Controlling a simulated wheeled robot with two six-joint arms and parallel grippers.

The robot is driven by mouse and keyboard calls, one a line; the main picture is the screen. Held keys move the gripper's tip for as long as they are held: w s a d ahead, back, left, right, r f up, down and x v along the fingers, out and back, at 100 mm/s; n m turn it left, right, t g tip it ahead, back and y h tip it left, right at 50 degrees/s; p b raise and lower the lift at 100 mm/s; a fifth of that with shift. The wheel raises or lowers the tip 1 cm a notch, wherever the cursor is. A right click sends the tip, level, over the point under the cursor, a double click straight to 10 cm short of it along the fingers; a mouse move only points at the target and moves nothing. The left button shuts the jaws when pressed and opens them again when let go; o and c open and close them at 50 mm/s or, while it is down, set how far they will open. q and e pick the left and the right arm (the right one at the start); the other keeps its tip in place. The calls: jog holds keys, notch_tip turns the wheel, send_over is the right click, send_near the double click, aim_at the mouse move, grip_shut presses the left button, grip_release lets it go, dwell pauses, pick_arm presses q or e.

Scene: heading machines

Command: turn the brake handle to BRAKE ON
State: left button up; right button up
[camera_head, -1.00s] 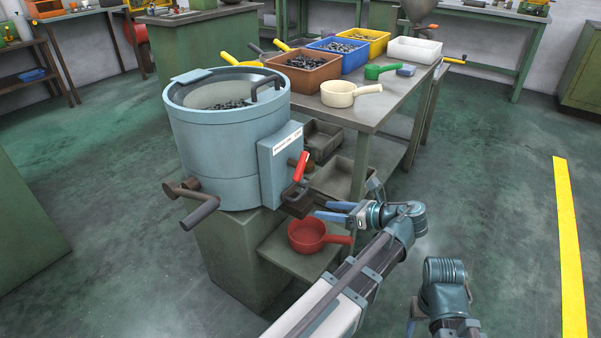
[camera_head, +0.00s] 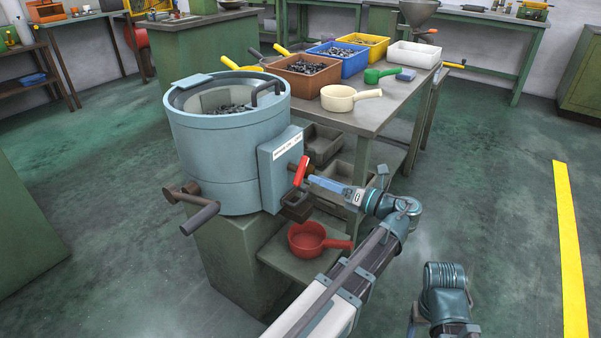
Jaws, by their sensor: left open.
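The brake handle (camera_head: 301,170) is a red lever on the grey-blue box (camera_head: 280,160) at the right side of the round drum machine (camera_head: 215,150). It stands tilted, with its top leaning a little to the right. My left gripper (camera_head: 312,181) is open, with its blue fingers pointing left at the handle's right side, close to its middle. I cannot tell whether the fingers touch the handle or lie around it. A white label on the box is too small to read. My right arm shows at lower right; its gripper is out of the picture.
A dark spout (camera_head: 297,208) sticks out just below the handle. A red pan (camera_head: 306,239) sits on a low shelf below. The bench (camera_head: 385,115) behind holds bins and a cream scoop (camera_head: 340,97). The floor at right is clear.

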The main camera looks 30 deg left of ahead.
aim_at(304, 174)
pick_arm(q)
jog(key=a, duration=0.7)
jog(key=shift+w+a, duration=0.1)
jog(key=shift+w, duration=0.2)
grip_shut()
